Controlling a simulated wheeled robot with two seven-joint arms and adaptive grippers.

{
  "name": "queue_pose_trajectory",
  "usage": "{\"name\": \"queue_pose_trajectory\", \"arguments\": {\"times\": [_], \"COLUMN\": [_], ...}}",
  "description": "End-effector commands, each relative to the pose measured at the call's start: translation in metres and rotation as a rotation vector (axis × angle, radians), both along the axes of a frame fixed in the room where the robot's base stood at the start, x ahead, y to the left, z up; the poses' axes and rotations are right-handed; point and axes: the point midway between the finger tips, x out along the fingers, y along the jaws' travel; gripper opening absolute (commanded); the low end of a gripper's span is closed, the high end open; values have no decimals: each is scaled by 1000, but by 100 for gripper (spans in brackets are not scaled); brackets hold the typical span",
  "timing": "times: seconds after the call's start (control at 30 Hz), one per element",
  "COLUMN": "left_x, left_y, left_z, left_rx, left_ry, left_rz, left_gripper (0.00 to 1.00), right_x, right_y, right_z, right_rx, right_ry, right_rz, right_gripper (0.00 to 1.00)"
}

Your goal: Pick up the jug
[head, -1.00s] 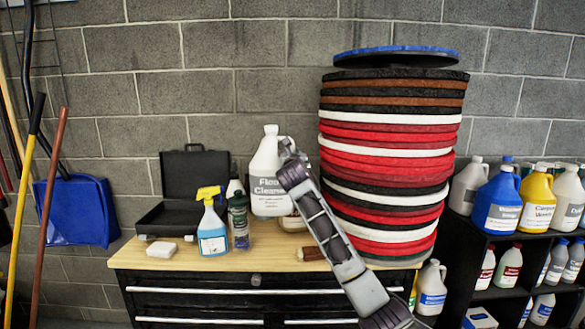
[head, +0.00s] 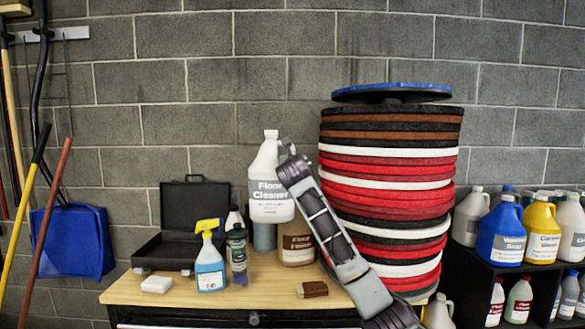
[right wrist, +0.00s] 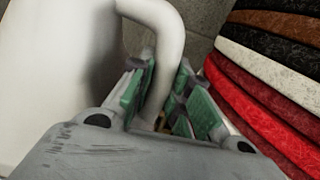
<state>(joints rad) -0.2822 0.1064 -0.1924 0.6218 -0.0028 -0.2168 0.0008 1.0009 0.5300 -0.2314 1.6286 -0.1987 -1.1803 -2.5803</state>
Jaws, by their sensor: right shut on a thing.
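The white jug (head: 270,185) with a grey Floor Cleaner label hangs upright above the wooden tabletop, clear of it. My right gripper (head: 287,152) comes from the right and is shut on the jug's handle. In the right wrist view the green-padded fingers (right wrist: 160,95) sit around the white handle (right wrist: 165,45), with the jug's body (right wrist: 55,60) to the left. The fingertips are small and partly hidden in the head view. My left gripper is not in view.
Below the jug stand a grey bottle (head: 264,237) and a brown-labelled container (head: 297,247). A tall stack of pads (head: 390,190) rises close on the right. A spray bottle (head: 210,262), dark bottle (head: 237,250) and open black case (head: 190,225) stand left on the workbench (head: 180,294).

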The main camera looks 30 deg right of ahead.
Motion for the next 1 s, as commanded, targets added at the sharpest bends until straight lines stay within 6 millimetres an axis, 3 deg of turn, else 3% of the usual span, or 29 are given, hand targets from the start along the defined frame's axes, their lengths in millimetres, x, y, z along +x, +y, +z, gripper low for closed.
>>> {"name": "queue_pose_trajectory", "arguments": {"times": [0.07, 0.5, 1.0], "left_x": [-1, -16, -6], "left_y": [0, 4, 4], "left_z": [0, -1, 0], "left_rx": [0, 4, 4], "left_ry": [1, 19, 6], "left_rz": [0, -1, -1], "left_gripper": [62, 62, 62], "right_x": [-2, -2, -2], "right_y": [0, 0, 0], "right_z": [8, 10, 9], "right_rx": [-1, 0, 0], "right_ry": [-13, -12, -12], "right_rz": [0, 0, 0], "right_gripper": [0, 0, 0]}}
